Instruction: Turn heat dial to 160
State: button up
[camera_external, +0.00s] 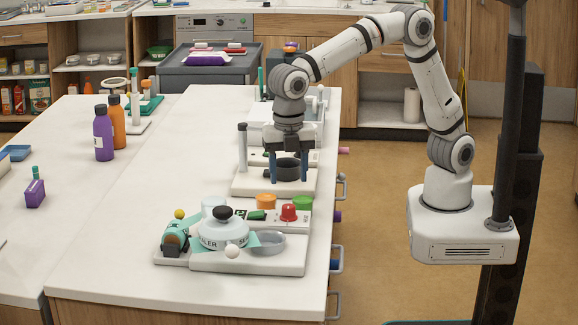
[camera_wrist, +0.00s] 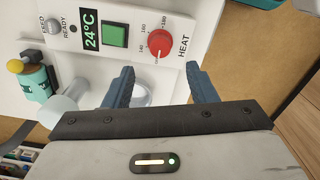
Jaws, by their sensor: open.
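The red round heat dial (camera_wrist: 160,43) sits on a white panel (camera_wrist: 188,12) in the wrist view, beside the word HEAT. Small numbers ring it; its pointer setting is too small to read surely. My gripper (camera_wrist: 159,69) is open, its two blue fingers apart on either side just below the dial in the picture, with nothing between them. In the external view my gripper (camera_external: 289,176) points down over a white bench device (camera_external: 250,185), by a dark round part.
A green square button (camera_wrist: 114,35) and a 24°C display (camera_wrist: 90,30) lie left of the dial. Purple (camera_external: 103,133) and orange (camera_external: 117,122) bottles stand left; the bench between is clear.

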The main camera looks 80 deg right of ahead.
aim_at(289, 206)
notch_tip(289, 206, down, 8)
jog(key=shift+d+r, duration=0.1)
jog(key=shift+r, duration=0.15)
jog(key=shift+c, duration=0.5)
jog(key=c, duration=0.9)
